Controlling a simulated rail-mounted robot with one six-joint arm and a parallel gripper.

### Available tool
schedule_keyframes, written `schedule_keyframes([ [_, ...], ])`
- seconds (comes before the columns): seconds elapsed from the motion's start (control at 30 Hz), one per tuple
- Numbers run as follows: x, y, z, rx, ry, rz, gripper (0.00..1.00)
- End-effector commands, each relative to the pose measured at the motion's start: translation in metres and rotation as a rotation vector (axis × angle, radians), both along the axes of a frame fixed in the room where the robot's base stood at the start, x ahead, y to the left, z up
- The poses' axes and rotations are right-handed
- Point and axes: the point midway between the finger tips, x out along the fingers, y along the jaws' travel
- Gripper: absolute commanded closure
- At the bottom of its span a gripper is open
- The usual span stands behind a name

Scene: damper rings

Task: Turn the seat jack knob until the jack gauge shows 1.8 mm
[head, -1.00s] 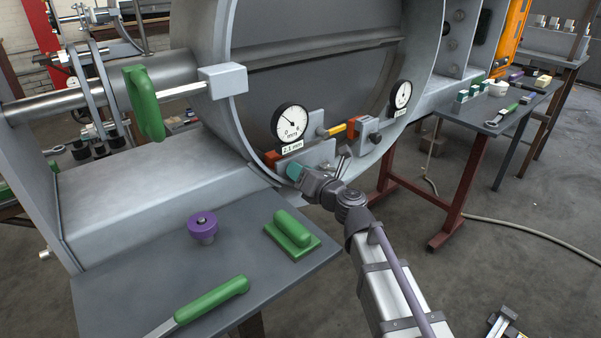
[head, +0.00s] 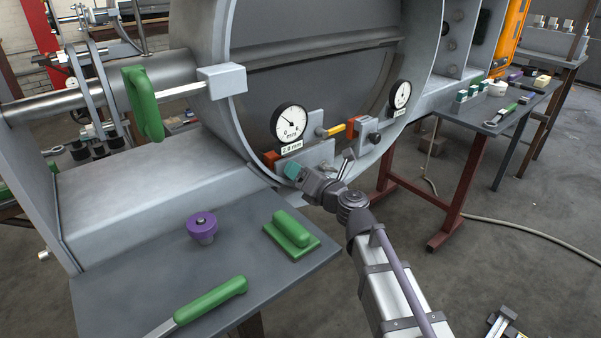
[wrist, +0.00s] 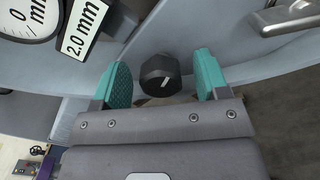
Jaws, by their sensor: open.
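The seat jack knob (wrist: 160,74) is black and round with a white index line. In the wrist view it sits between the two teal fingers of my gripper (wrist: 162,80), with a gap to each finger. In the head view my gripper (head: 293,171) is at the jack below the left gauge and hides the knob. The jack gauge (head: 290,122) is a white dial with a black rim. Its readout plate (wrist: 85,28) shows 2.0 mm in the wrist view.
A second gauge (head: 400,94) is to the right inside the large ring (head: 437,60). The near table (head: 120,290) holds a purple knob-shaped piece (head: 202,228), a green-handled block (head: 291,235) and a green-handled tool (head: 210,299). A farther bench (head: 470,116) stands at right.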

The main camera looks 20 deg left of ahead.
Motion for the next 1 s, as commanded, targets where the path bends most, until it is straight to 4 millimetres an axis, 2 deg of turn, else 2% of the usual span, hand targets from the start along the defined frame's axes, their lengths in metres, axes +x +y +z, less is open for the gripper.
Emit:
schedule_keyframes([
  [0.3, -0.007, -0.011, 0.0, 0.0, 0.0, -0.001, 0.32],
  [0.67, -0.008, -0.012, 0.0, 0.0, 0.0, -0.001, 0.32],
  [1.0, -0.025, -0.037, 0.0, 0.0, 0.0, -0.001, 0.32],
])
